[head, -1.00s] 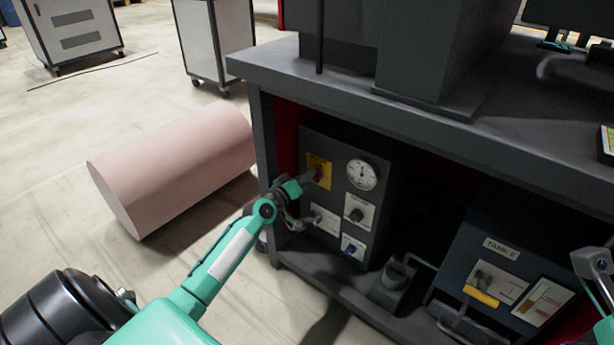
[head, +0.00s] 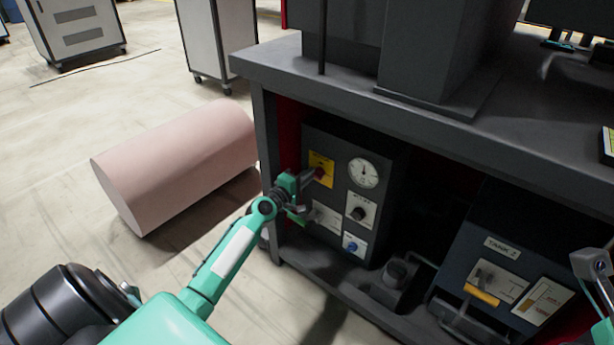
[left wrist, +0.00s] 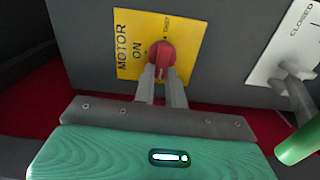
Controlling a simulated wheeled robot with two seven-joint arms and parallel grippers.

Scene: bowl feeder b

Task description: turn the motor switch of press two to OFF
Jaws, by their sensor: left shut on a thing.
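The motor switch is a red knob (left wrist: 162,53) on a yellow plate (left wrist: 128,22) marked MOTOR and ON. A smaller label on the plate is too small to read surely. In the head view the yellow plate (head: 320,163) is at the upper left of the dark control box (head: 336,141) under the bench. My left gripper (left wrist: 162,72) is shut on the red knob, with one finger on each side of its grip. In the head view the gripper (head: 312,176) partly covers the knob. Part of my right gripper (head: 592,264) shows at the right edge; its jaws are unclear.
The box also has a round gauge (head: 364,173), a dark knob (head: 359,213) and a blue knob (head: 350,246). A lever (left wrist: 296,82) by a CLOSED label is close right of the gripper in the wrist view. The bench top (head: 262,64) overhangs. A pink roll (head: 175,165) lies on the floor.

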